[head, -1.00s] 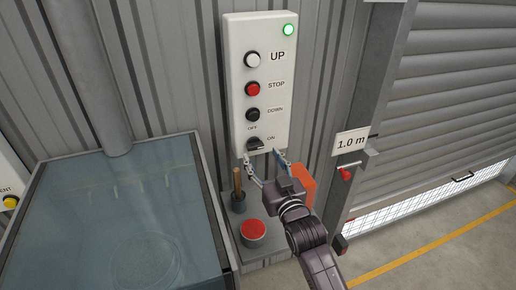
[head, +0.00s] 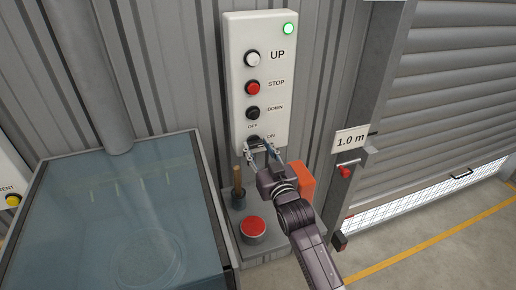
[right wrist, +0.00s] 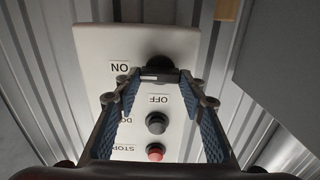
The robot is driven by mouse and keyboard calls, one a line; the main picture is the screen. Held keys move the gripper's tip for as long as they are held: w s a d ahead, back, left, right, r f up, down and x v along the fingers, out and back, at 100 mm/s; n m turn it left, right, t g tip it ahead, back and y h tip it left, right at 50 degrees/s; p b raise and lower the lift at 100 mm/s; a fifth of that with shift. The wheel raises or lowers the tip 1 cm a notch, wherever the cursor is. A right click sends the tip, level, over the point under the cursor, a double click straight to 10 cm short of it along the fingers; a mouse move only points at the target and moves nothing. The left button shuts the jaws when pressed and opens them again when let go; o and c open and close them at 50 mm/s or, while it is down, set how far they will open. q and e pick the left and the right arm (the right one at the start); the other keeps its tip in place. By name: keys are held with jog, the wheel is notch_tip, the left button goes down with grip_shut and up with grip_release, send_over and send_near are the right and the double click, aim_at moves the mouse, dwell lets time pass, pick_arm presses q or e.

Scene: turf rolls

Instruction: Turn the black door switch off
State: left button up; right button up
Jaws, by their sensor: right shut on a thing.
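The black door switch (head: 253,139) is the lowest control on the white panel (head: 239,75), with an OFF label above it and an ON label to its right. My right gripper (head: 261,147) is at the switch, its fingers shut on the knob and covering part of it in the head view. The right wrist view shows the panel upside down, with the black switch (right wrist: 160,64) between the fingertips of my gripper (right wrist: 160,76). Which label the knob points to cannot be told. A green lamp (head: 288,28) glows at the panel's top. My left gripper is not in view.
UP (head: 253,58), STOP (head: 252,87) and DOWN (head: 252,113) buttons sit above the switch. Below are a red round button (head: 253,227), an orange block (head: 301,182) and a wooden handle (head: 238,180). A shutter door (head: 460,80) stands slightly open at right.

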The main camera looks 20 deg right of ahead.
jog(key=shift+c, duration=0.8)
jog(key=shift+n, duration=0.3)
jog(key=n+p, duration=0.1)
jog(key=n, duration=0.2)
jog(key=n+p, duration=0.1)
jog(key=n, duration=0.3)
jog(key=shift+a, duration=0.1)
jog(key=n, duration=0.5)
jog(key=shift+f+n, duration=0.15)
jog(key=shift+n, duration=0.25)
jog(key=shift+a+n, duration=0.1)
jog(key=shift+n, duration=2.1)
jog(key=shift+f, duration=0.1)
